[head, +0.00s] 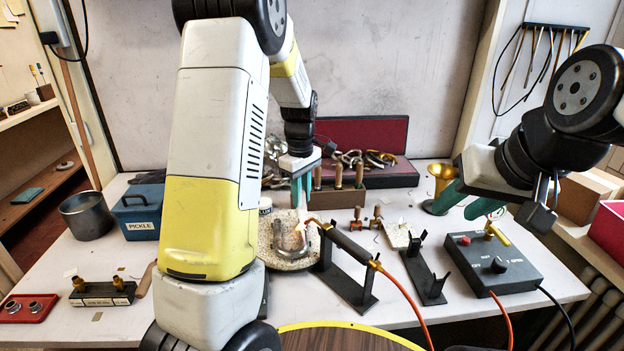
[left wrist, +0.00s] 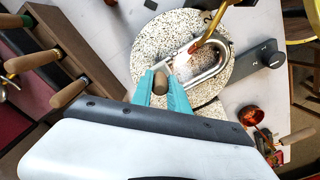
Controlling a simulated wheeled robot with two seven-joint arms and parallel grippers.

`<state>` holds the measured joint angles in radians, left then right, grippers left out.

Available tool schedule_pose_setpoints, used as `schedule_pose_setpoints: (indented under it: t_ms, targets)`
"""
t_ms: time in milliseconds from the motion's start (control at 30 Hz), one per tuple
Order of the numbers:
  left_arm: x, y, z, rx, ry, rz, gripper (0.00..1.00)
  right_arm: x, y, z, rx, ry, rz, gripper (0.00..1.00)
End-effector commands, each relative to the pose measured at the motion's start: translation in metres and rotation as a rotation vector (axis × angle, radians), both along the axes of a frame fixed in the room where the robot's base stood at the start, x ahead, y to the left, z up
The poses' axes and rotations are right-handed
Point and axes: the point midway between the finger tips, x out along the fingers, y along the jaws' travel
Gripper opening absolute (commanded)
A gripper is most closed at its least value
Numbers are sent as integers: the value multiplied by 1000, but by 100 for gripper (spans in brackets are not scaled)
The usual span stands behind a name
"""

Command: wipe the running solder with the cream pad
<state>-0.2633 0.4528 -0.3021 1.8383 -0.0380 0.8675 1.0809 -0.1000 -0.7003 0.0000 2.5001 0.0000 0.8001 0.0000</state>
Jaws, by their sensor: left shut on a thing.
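A bright glow is at the torch tip by the tube; I cannot make out running solder. My left gripper (head: 301,201) is above the board's back edge, its teal fingers shut on a brown-handled tool (left wrist: 160,84). The tool's far end is hard to make out. A cream, speckled flat piece (head: 397,236), perhaps the pad, lies right of the board.
A torch (head: 348,246) rests on a black stand, with an orange hose running forward. An empty black stand (head: 424,274) and control box (head: 487,262) are to the right. A wooden block (head: 338,199) with handled tools is behind. A blue pickle box (head: 139,212) is left.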

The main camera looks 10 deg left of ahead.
Motion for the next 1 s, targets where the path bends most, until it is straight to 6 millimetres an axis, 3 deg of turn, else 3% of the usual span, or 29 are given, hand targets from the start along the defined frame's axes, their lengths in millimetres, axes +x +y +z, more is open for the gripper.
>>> schedule_pose_setpoints:
  t_ms: [200, 1000]
  targets:
    - [0, 0, -11, 0, 0, 0, 0, 0, 0, 0, 0, 0, 0, 39]
    - [-4, -2, -20, 0, 0, 0, 0, 0, 0, 0, 0, 0, 0, 39]
